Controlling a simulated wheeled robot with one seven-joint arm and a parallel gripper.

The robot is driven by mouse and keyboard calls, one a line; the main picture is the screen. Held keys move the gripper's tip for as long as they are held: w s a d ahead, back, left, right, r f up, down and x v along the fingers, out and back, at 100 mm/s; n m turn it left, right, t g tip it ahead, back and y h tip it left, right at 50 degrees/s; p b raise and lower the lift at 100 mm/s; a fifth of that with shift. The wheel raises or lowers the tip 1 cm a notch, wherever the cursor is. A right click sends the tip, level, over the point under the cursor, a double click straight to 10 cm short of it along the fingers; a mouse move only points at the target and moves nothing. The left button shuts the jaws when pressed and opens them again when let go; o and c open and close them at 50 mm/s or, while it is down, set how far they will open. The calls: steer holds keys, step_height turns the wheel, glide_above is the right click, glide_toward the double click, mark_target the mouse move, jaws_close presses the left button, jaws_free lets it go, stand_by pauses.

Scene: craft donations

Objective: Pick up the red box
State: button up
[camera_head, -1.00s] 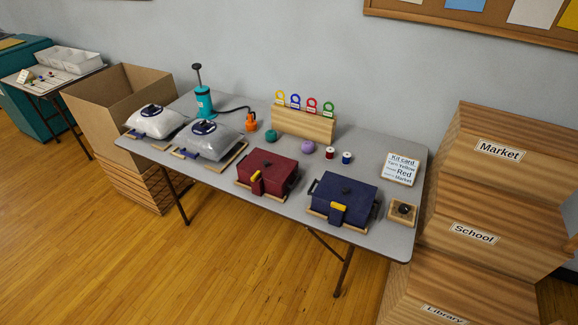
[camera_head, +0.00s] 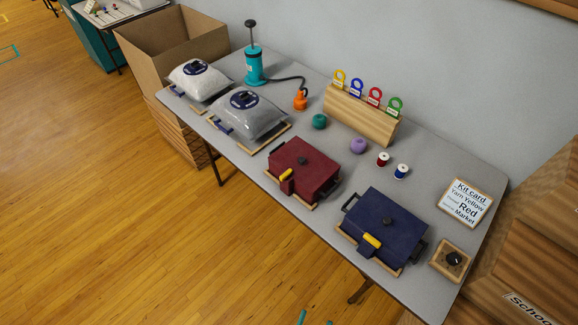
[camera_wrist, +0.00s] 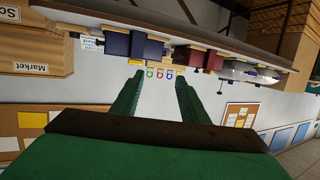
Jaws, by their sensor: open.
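The red box (camera_head: 304,168) sits shut on a wooden base near the front middle of the grey table (camera_head: 232,162). It has a dark knob on its lid, a yellow latch at the front and a dark handle at its side. It also shows in the wrist view (camera_wrist: 189,56), where the scene is upside down. My gripper (camera_wrist: 157,85) shows in the wrist view with two green fingers apart and nothing between them. It is well away from the red box.
A navy box (camera_head: 385,226) stands right of the red box. Two filled bags (camera_head: 246,114) lie to its left. Behind are a teal pump (camera_head: 254,68), yarn balls, spools and a wooden tag rack (camera_head: 358,116). Stepped wooden crates stand beyond.

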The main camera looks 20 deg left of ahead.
steer(key=w+a+f+n+y, duration=0.1)
steer(key=w+f, duration=0.2)
steer(key=w, duration=0.7)
steer(key=n+g+y, duration=0.3)
steer(key=n+y, duration=0.1)
steer(key=y, duration=0.1)
glide_toward(302, 161)
steer(key=shift+h, duration=0.3)
steer(key=x, duration=0.8)
steer(key=shift+w+a, duration=0.2)
steer(key=shift+a, duration=0.1)
jaws_close()
